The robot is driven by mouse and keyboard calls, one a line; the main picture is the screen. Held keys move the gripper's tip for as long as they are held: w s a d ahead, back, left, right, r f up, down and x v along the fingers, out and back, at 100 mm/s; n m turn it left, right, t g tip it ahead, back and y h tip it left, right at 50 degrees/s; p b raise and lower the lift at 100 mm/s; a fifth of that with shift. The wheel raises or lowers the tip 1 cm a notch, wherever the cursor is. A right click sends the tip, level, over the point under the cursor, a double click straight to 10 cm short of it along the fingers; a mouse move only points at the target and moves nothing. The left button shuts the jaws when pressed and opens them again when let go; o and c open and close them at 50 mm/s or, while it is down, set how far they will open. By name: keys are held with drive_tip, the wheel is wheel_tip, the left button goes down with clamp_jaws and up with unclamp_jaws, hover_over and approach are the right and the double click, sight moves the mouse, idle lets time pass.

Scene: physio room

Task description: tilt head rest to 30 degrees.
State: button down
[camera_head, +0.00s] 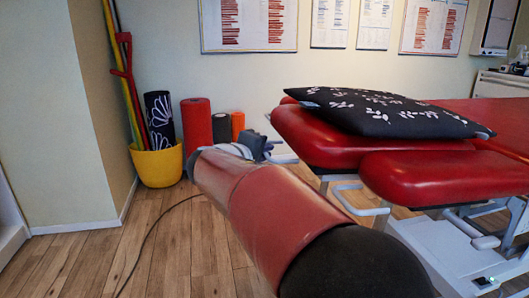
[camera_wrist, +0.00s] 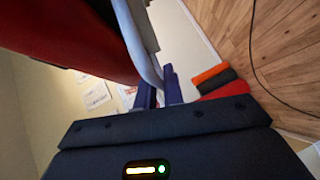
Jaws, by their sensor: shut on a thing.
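The red padded head rest (camera_head: 330,145) is the near left end of the treatment table. It looks close to level in the head view; its exact angle cannot be read. Its dark red underside (camera_wrist: 65,40) fills the upper left of the wrist view. A grey curved bar (camera_wrist: 140,45) runs beside it. My gripper (camera_wrist: 158,92) is shut on this bar, with one blue finger on each side. In the head view my gripper (camera_head: 281,157) is at the left end of the head rest, and my forearm hides part of the space below.
A black flowered pillow (camera_head: 385,112) lies on the head rest. A red side pad (camera_head: 445,180) is at its right, with a grey loop (camera_head: 358,207) below. A yellow bucket (camera_head: 158,167) and rolls (camera_head: 196,125) stand by the wall. A cable (camera_head: 150,235) crosses the floor.

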drive_tip(key=w+d+r+p, duration=0.1)
drive_tip(key=d+r+p, duration=0.2)
drive_tip(key=r+p, duration=0.4)
drive_tip(key=d+r+m+y+p, duration=0.1)
drive_tip(key=d+r+p, duration=0.2)
drive_tip(key=r+p, duration=0.4)
wheel_tip(320, 180, up, 7)
drive_tip(key=shift+w+d+r+g, duration=0.1)
drive_tip(key=shift+w+d+g, duration=0.05)
drive_tip(key=shift+w+g, duration=0.25)
drive_tip(key=c, duration=1.5)
unclamp_jaws()
